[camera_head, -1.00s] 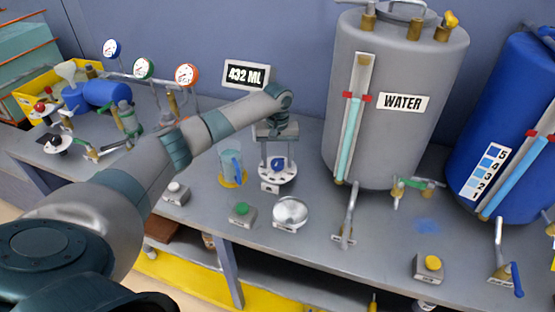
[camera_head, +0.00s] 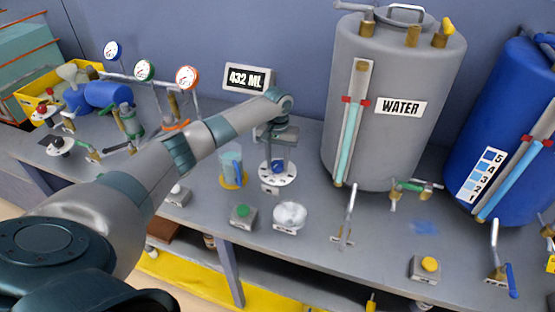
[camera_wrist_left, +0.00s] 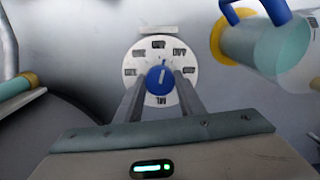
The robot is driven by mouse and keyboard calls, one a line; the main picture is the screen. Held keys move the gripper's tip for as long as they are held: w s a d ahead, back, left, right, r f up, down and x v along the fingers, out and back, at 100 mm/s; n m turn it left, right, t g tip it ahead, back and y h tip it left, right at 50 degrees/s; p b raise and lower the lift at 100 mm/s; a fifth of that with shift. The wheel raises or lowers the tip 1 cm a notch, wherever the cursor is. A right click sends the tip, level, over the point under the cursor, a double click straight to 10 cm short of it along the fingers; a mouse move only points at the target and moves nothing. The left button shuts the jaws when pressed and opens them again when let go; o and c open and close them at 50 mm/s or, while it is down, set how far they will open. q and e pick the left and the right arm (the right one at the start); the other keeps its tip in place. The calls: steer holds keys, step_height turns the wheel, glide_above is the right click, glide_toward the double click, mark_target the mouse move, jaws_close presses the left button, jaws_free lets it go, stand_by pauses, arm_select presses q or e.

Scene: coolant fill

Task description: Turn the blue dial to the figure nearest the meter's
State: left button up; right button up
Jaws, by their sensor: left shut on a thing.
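The blue dial (camera_head: 278,167) sits on a round white plate (camera_head: 289,178) with dark figures around it, on the bench. In the left wrist view the blue dial (camera_wrist_left: 160,80) has a white mark pointing up and slightly right, near the top figures of the plate (camera_wrist_left: 135,55). These figures are too blurred to read surely. My left gripper (camera_head: 277,158) reaches down over the dial. In the left wrist view its fingers (camera_wrist_left: 160,90) are shut on the dial's sides. The meter (camera_head: 248,78) behind reads 432 ML. My right gripper is not in view.
A blue-handled jug (camera_head: 231,166) on a yellow base stands close left of the dial. The grey WATER tank (camera_head: 400,60) rises to the right. Gauges (camera_head: 145,70) stand at the back left.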

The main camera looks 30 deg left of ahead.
mark_target(277, 164)
arm_select(q)
steer(key=shift+r+m+p, duration=0.1)
steer(key=shift+m+p, duration=0.45)
steer(key=shift+m, duration=0.65)
steer(key=shift+m+p, duration=0.35)
steer(key=shift+m, duration=0.85)
steer(key=o, duration=1)
steer(key=shift+o, duration=0.2)
step_height(277, 164, up, 17)
steer(key=b, duration=0.4)
steer(key=shift+r+b, duration=0.15)
steer(key=shift+b, duration=0.15)
